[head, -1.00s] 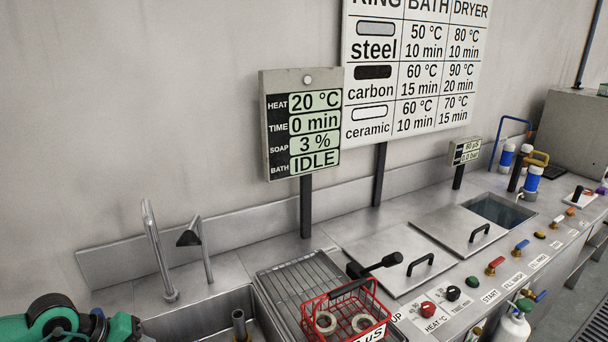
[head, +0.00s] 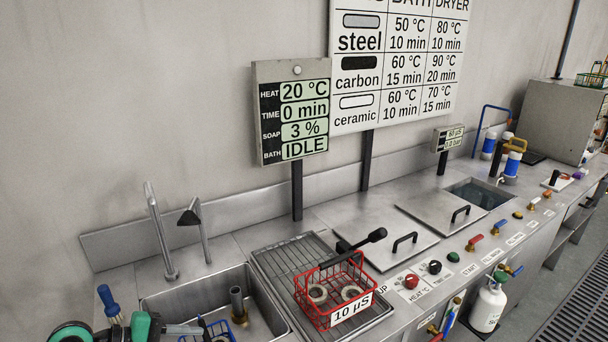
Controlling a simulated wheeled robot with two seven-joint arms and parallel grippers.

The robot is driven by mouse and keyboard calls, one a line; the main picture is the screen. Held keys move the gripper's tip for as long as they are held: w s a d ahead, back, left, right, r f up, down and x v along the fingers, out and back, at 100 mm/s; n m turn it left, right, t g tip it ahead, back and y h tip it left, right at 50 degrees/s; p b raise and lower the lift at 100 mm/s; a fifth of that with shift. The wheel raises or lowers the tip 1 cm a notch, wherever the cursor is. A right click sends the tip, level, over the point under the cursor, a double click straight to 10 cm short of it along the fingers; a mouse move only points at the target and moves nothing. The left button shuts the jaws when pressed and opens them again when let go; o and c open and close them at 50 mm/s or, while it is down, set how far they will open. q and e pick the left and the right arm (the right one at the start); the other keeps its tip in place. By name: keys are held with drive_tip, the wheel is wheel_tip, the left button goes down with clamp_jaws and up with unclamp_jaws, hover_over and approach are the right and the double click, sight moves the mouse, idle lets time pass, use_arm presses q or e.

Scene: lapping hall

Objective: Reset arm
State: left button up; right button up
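My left arm (head: 140,326), green and black, comes in at the bottom left corner, beside the left end of the sink. Its lower part is cut off by the frame edge, and I cannot make out whether its fingers are open or shut. My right arm and gripper are not in view. A red wire basket (head: 335,290) with a black handle and a "10 µS" tag stands on the ribbed drainboard (head: 285,262). It holds pale rings, and no gripper is seen touching it.
The sink (head: 170,300) holds an upright pipe (head: 238,303) and part of a blue basket (head: 216,328). Blue-handled tools (head: 108,299) stand at its left. The display (head: 292,112) reads 20 °C, 0 min, 3 %, IDLE. Lidded baths (head: 400,238) and control knobs line the bench rightward.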

use_arm(q)
wheel_tip(320, 180, up, 7)
drive_tip(key=w+d+n+t+y, duration=0.25)
drive_tip(key=n+t, duration=1.05)
drive_tip(key=n, duration=1.2)
drive_tip(key=s+a+f+n+g+y, duration=0.3)
drive_tip(key=f+n+y, duration=0.3)
drive_tip(key=n, duration=0.6)
drive_tip(key=s+a+f+n+g+y, duration=0.4)
drive_tip(key=f+n, duration=0.3)
drive_tip(key=n, duration=0.4)
drive_tip(key=s+d+f+n+g+h, duration=0.1)
drive_tip(key=s+d+f+n+g, duration=0.1)
drive_tip(key=s+f+n+g, duration=0.4)
drive_tip(key=s+d+f+n+g, duration=0.2)
drive_tip(key=s+f+n, duration=0.2)
drive_tip(key=s, duration=0.5)
wheel_tip(320, 180, down, 32)
drive_tip(key=g+b, duration=0.1)
drive_tip(key=s+a+f+g+b, duration=0.1)
drive_tip(key=s+a+f, duration=0.2)
drive_tip(key=s+f, duration=1.7)
drive_tip(key=shift+f, duration=0.7)
